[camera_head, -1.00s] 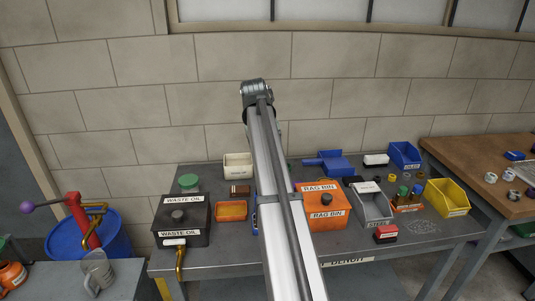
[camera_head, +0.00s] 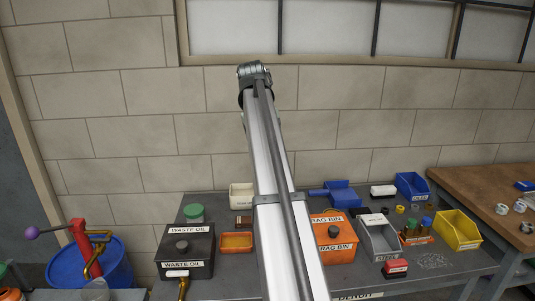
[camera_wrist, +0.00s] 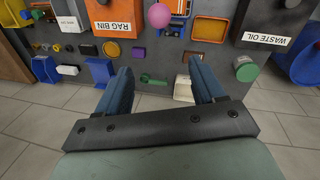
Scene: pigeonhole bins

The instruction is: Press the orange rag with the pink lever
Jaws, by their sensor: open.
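A pink ball knob (camera_wrist: 159,15), likely the pink lever's end, shows at the top of the wrist view, between the rag bin and the orange tray. My arm covers that spot in the head view. No orange rag can be made out for sure; a small round orange thing (camera_wrist: 112,48) lies beside the rag bin in the wrist view. My gripper (camera_wrist: 160,66) is open and empty, its two blue fingers spread above the bench's back edge. It is hidden in the head view.
An orange rag bin (camera_head: 335,251), black waste oil box (camera_head: 186,252) and orange tray (camera_head: 236,242) stand on the bench. Grey (camera_head: 380,240), yellow (camera_head: 457,230) and blue bins (camera_head: 411,186) stand right. A red pump (camera_head: 80,240) with a purple knob stands left.

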